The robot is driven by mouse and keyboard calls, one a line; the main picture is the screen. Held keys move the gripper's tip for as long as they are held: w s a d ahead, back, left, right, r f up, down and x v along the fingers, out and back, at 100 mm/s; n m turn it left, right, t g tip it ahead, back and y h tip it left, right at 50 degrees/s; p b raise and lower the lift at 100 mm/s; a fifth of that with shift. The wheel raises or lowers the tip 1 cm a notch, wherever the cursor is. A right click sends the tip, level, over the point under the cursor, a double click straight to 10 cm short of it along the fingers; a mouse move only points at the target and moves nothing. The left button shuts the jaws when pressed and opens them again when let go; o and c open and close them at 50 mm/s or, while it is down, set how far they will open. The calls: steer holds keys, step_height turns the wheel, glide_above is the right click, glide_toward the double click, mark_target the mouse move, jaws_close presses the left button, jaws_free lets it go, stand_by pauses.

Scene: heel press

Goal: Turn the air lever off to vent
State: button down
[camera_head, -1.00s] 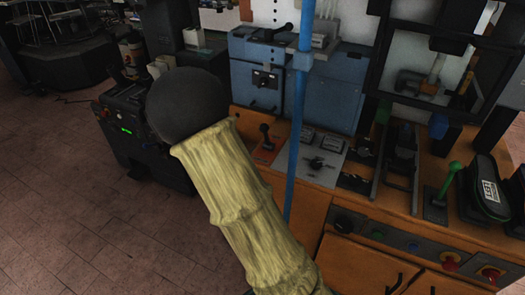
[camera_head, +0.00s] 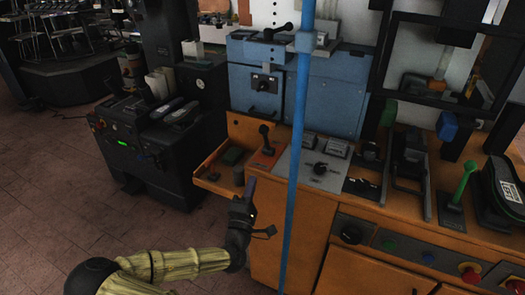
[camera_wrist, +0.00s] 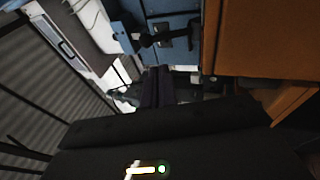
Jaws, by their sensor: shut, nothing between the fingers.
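A black-knobbed lever (camera_head: 265,138) stands on an orange plate at the left end of the wooden bench top. A black rotary handle (camera_head: 320,169) sits on a grey panel right of it, and a green-handled lever (camera_head: 460,183) stands far right. I cannot tell from the pictures which control is the air lever. My gripper (camera_head: 250,184) is shut and empty, fingers pointing up, left of the bench front and lower in the picture than the orange plate. In the wrist view the dark fingers (camera_wrist: 158,85) are together, with blue machinery beyond them.
A blue vertical pole (camera_head: 293,190) crosses in front of the bench. A small wooden tray (camera_head: 213,178) juts out at the bench's left end, close to my gripper. A black machine (camera_head: 150,145) stands left. Open brick floor (camera_head: 45,220) lies at lower left.

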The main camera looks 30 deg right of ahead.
mark_target(265, 138)
steer(key=p+x, duration=0.1)
steer(key=x, duration=1.2)
steer(key=shift+p, duration=0.4)
steer(key=shift+w+d+r, duration=0.1)
steer(key=shift+w+d, duration=0.25)
steer(key=shift+w, duration=0.2)
steer(key=shift+s+a, duration=0.1)
steer(key=shift+s, duration=0.05)
steer(key=shift+d+r+p, duration=0.15)
steer(key=shift+d+p, duration=0.05)
steer(key=shift+p, duration=0.1)
